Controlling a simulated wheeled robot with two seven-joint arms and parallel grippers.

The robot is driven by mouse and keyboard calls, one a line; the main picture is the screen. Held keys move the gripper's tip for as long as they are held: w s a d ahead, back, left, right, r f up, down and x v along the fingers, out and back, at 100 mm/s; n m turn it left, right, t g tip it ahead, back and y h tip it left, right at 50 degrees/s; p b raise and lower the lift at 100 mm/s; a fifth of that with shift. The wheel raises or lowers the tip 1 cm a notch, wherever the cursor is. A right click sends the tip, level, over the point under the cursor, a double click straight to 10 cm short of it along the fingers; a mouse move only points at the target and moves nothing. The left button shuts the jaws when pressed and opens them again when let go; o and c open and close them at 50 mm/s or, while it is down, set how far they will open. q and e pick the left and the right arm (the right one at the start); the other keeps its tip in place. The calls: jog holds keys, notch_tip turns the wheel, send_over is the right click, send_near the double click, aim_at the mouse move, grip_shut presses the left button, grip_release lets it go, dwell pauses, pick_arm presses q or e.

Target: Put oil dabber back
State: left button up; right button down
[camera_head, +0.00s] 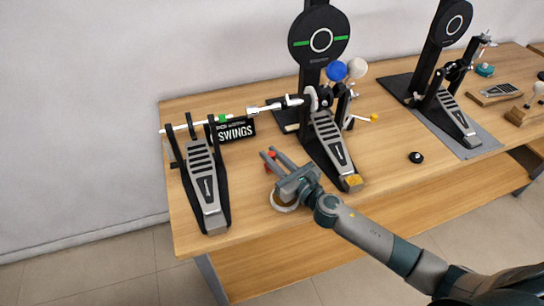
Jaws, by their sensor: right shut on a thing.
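My right gripper (269,157) reaches in from the lower right, over the table between the left pedal and the middle pedal. It is shut on a small red thing (271,155) at its fingertips. This may be the oil dabber, but it is mostly hidden by the fingers and too small to tell. A pale ring (284,205) shows just below the gripper, partly covered by it. My left gripper is not in view.
The left pedal (205,190) and middle pedal (330,145) flank the gripper. A "SWINGS" sign (236,131) and a metal shaft (265,108) lie behind it. A black knob (416,157) sits on clear wood, right of the middle pedal. Another pedal (452,115) stands on a grey mat (478,151).

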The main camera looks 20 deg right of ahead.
jog(key=shift+f, duration=0.1)
jog(key=c, duration=1.6)
grip_release()
jog(key=shift+r, duration=0.2)
jog(key=shift+s+d+f, duration=0.1)
jog(key=shift+s+f, duration=0.05)
jog(key=shift+s, duration=0.2)
jog(key=b+v, duration=0.2)
jog(key=v, duration=0.8)
jog(key=shift+b, duration=0.4)
jog(key=shift+s+d, duration=0.2)
jog(key=shift+s, duration=0.4)
